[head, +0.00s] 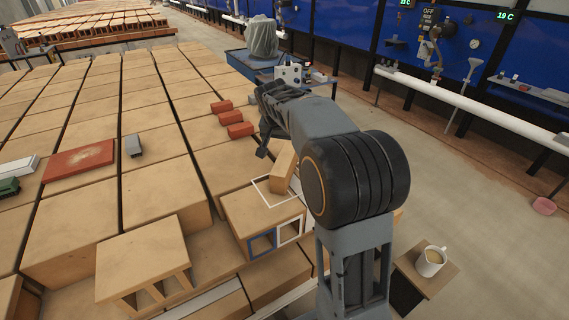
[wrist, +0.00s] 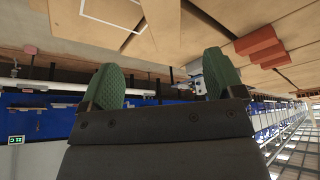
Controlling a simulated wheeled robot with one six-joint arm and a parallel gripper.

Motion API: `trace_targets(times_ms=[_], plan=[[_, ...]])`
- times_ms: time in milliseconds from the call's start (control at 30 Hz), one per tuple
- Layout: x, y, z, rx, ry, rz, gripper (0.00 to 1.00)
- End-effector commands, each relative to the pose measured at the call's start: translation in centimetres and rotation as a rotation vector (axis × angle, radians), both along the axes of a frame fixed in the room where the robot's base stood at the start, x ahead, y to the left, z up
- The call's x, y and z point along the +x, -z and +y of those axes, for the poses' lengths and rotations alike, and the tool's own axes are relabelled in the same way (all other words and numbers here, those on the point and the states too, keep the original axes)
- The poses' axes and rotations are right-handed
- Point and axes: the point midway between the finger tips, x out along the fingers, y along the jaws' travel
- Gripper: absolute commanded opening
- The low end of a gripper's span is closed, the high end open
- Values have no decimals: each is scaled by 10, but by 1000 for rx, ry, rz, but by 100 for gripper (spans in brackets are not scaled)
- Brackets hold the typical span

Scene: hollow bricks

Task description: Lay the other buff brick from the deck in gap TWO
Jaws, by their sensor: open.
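A small buff brick (head: 283,167) sits at the white outlined square (head: 262,190) on top of a large hollow block, partly hidden by my arm. The brick also shows in the wrist view (wrist: 162,22), beyond the space between my fingers, with a white outline (wrist: 112,12) beside it. My gripper (head: 264,122) is partly hidden by my wrist in the head view. In the wrist view my gripper (wrist: 163,78) has its green-padded fingers wide apart with nothing held. The brick looks apart from the fingers. I cannot make out a label for gap TWO.
Several large hollow blocks (head: 145,255) form the surface, with dark seams between them. Three red bricks (head: 240,130) lie behind the outlined square. A red slab (head: 78,160), a grey block (head: 133,145) and a green object (head: 9,187) lie left. A mug (head: 430,261) stands at right.

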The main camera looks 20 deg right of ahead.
Motion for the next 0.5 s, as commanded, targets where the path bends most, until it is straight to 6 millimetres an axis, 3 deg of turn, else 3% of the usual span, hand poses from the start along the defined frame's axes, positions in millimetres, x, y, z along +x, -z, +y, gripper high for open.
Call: trace_targets(times_ms=[300,500], plan=[[22,49,-16,0,15,-2,87],[29,68,-20,-1,13,-3,87]])
